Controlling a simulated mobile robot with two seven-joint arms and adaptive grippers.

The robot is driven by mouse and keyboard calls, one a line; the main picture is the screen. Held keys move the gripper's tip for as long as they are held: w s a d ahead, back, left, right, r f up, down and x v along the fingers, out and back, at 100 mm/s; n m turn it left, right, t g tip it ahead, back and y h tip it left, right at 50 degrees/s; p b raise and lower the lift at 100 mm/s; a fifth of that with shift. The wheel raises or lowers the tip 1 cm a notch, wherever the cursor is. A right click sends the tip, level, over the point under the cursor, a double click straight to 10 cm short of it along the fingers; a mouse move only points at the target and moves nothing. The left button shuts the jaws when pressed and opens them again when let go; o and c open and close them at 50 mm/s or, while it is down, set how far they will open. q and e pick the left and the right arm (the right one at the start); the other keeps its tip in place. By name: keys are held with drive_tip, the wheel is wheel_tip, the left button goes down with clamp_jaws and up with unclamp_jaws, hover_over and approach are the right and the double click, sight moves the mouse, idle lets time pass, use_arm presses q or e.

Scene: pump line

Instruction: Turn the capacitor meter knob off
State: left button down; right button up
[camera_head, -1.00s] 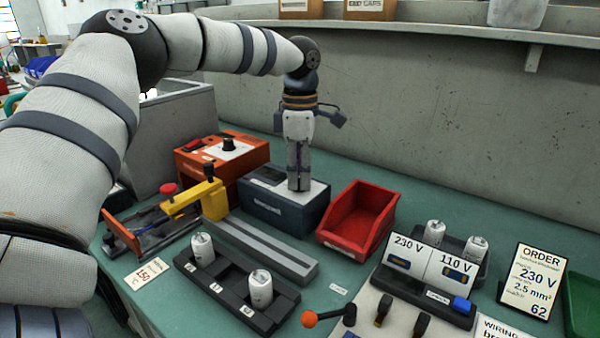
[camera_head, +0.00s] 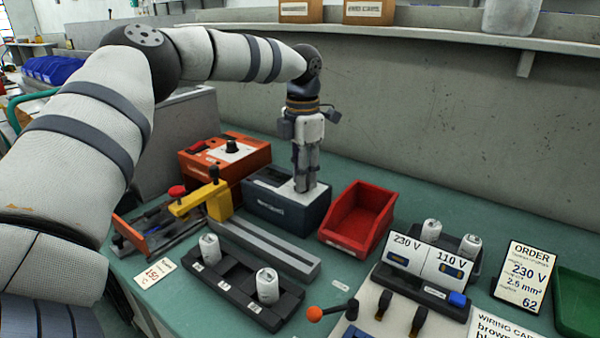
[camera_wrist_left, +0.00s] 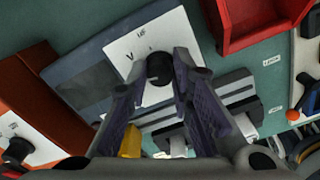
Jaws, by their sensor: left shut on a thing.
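The capacitor meter is a dark blue box (camera_head: 285,214) on the green bench, with a white dial plate on top. In the left wrist view the white plate (camera_wrist_left: 133,42) has "uF" and "V" marks around a black round knob (camera_wrist_left: 158,68). My left gripper (camera_head: 305,187) points straight down over the plate. In the left wrist view its fingers (camera_wrist_left: 160,75) are on either side of the knob and shut on it. The fingers hide the knob in the head view and part of the plate. The knob's pointer cannot be made out. My right gripper is not in view.
An orange box with a black knob (camera_head: 232,146) stands left of the meter. A red bin (camera_head: 357,218) is close on its right. A yellow lever device (camera_head: 205,198) and a black rack with two cans (camera_head: 235,290) are in front. The concrete wall is behind.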

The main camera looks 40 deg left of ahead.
use_arm(q)
drive_tip(key=shift+n, duration=1.1)
drive_tip(key=c, duration=1.4)
unclamp_jaws()
wheel_tip(320, 180, up, 12)
